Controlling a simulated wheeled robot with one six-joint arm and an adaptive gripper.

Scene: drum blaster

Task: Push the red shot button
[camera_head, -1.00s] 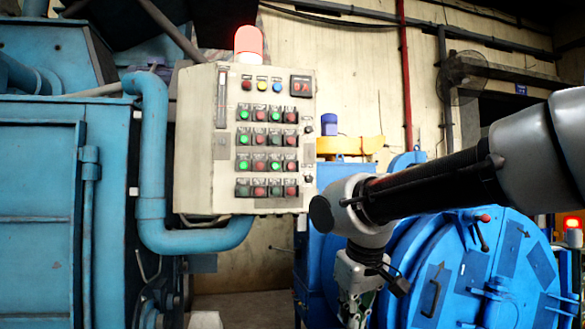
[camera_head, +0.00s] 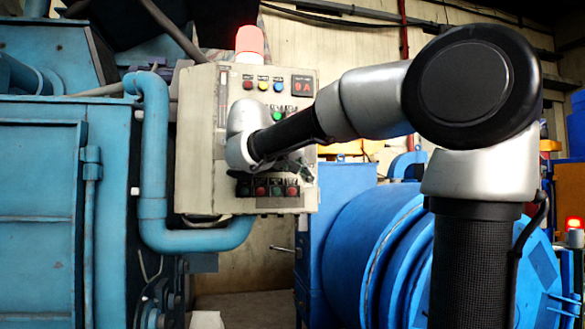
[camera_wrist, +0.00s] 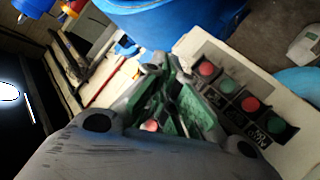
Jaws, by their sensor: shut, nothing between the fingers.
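The control panel (camera_head: 200,150) is a pale box with rows of red and green buttons. My arm crosses in front of it, and my gripper is mostly hidden at the panel's lower middle. In the wrist view my gripper (camera_wrist: 170,95) is shut and empty, with its green inner parts close over the panel (camera_wrist: 288,148). A row with red buttons (camera_wrist: 250,104) and green buttons (camera_wrist: 227,85) lies beside it. Another red button (camera_wrist: 150,125) shows past the gripper linkage. The labels are too small to tell which is the shot button. Contact cannot be seen.
A red beacon (camera_head: 249,40) glows on top of the panel. A blue pipe (camera_head: 151,150) runs down the panel's left side. A large blue drum (camera_head: 375,235) stands to the right, behind my arm.

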